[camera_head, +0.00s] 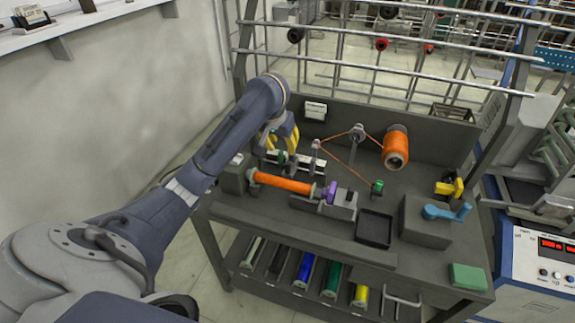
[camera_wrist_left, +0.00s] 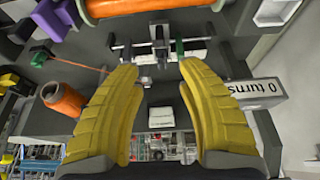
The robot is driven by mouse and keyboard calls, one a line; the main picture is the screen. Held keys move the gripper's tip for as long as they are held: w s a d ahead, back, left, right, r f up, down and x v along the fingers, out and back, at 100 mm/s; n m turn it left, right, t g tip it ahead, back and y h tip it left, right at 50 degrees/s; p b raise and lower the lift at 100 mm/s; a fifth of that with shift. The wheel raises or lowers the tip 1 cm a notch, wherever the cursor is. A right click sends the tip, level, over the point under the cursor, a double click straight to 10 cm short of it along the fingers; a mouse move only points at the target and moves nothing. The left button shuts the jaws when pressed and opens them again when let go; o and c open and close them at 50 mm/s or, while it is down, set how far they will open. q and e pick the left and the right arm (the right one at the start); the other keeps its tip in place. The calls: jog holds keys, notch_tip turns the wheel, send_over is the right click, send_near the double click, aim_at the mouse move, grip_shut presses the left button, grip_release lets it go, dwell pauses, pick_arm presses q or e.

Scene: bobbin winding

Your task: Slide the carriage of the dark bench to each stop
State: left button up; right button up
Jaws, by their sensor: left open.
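The dark bench (camera_head: 300,222) stands in the middle of the head view. Across it runs a short pale rail, seen in the left wrist view (camera_wrist_left: 196,58). A grey carriage block (camera_wrist_left: 160,48) sits near the rail's middle, close to a green piece (camera_wrist_left: 180,48) that also shows in the head view (camera_head: 283,158). My left gripper (camera_wrist_left: 158,70) has two yellow fingers, spread apart and empty. It points down over the rail, with the carriage between the fingertips in the picture; contact cannot be told. In the head view, the left gripper (camera_head: 283,143) partly hides the rail. My right gripper does not show.
An orange bobbin (camera_head: 282,183) lies in front of the rail. An orange thread spool (camera_head: 396,147), a tray (camera_head: 375,228) and a blue crank (camera_head: 446,211) are to the right. Thread crosses the bench. A counter box reading "0 turns" (camera_wrist_left: 255,92) stands beside the right finger.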

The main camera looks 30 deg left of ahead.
pick_arm(q)
jog(key=f, duration=0.1)
send_over(287, 164)
jog(key=s, duration=0.2)
jog(key=shift+f, duration=2.85)
jog(key=shift+d+x, duration=0.15)
jog(key=shift+x, duration=1.55)
jog(key=shift+d+x, duration=0.15)
jog(key=shift+x, duration=1.55)
grip_shut()
